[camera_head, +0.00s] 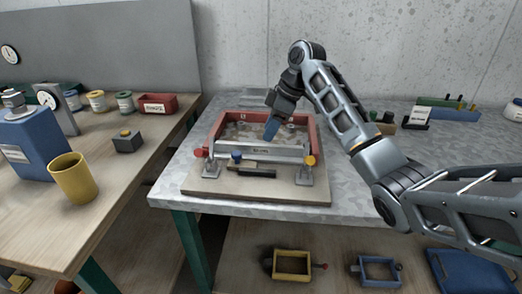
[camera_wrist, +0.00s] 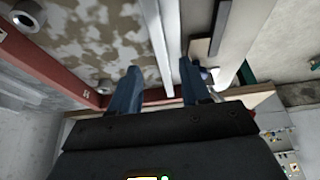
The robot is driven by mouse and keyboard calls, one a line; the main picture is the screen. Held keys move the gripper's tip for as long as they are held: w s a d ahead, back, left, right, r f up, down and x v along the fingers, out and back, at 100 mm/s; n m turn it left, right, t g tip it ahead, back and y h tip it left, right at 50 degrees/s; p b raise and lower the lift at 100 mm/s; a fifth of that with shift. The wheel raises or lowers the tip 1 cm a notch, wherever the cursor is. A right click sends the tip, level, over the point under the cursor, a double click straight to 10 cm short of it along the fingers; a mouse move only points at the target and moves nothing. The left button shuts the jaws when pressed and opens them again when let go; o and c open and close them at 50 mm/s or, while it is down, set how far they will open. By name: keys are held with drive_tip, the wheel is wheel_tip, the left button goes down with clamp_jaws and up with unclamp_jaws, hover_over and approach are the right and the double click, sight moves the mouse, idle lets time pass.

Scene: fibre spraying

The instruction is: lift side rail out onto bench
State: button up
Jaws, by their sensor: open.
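The side rail (camera_head: 262,152) is a silver-grey bar with a label. It stands along the front of the red-walled mould frame (camera_head: 312,130), on a wooden board (camera_head: 290,193). My gripper (camera_head: 272,128) points down at the rail from above and behind it. In the wrist view its two blue fingers (camera_wrist: 158,85) are apart, with a narrow grey strip (camera_wrist: 156,35), apparently the rail, running between them. I cannot tell whether either finger touches it. A red knob (camera_head: 200,152) and a yellow knob (camera_head: 310,160) sit at the rail's ends.
A blue knob (camera_head: 237,156) and a dark-handled tool (camera_head: 252,172) lie in front of the rail. The grey bench top (camera_head: 350,170) is clear right of the board. A wooden table (camera_head: 150,160) adjoins on the left.

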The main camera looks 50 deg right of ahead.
sight(262, 144)
drive_tip(key=shift+p+x, duration=0.55)
drive_tip(key=shift+x, duration=2.25)
drive_tip(key=shift+a, duration=0.1)
drive_tip(key=shift+c, duration=0.5)
drive_tip(key=shift+r, duration=0.1)
clamp_jaws()
